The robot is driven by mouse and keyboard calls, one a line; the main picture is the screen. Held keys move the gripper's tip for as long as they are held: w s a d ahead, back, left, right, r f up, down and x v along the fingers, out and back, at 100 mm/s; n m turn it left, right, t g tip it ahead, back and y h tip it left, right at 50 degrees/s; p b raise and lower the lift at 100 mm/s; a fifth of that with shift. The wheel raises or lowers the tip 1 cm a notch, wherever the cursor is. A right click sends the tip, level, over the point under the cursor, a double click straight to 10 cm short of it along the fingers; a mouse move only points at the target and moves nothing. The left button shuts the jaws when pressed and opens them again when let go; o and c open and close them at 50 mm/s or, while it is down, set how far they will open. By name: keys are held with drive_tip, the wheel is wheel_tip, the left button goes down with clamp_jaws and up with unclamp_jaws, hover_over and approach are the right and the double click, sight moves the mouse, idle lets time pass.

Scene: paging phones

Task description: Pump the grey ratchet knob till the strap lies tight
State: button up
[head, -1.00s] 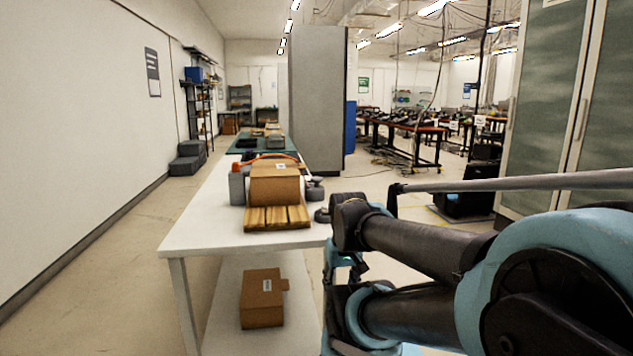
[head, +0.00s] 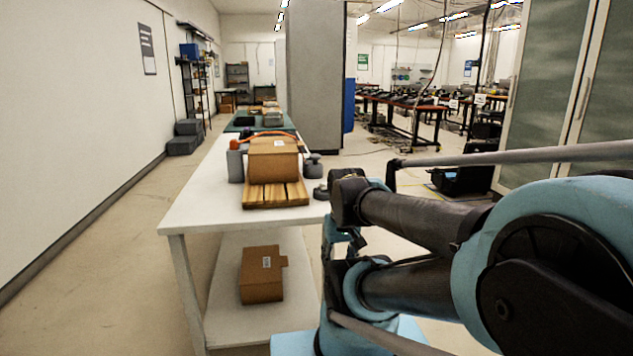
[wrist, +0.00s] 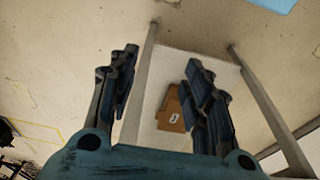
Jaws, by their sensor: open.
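An orange strap (head: 268,135) arches over the back of a brown carton (head: 273,160) on the white table. A grey upright post (head: 235,163) stands at the carton's left, by the strap's left end. A squat grey knob-like part (head: 313,166) stands at the carton's right. I cannot tell which grey part is the ratchet knob, nor how tight the strap is. My gripper (wrist: 160,68) is open and empty in the wrist view, apart from the strap and both grey parts, which do not show there. In the head view my arm hides its fingers.
The carton stands on a slatted wooden pallet (head: 275,195) near the table's (head: 200,205) front edge. A second carton (head: 262,274) lies on the lower shelf; it also shows between my fingers in the wrist view (wrist: 171,108).

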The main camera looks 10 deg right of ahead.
clamp_jaws()
idle(1.3)
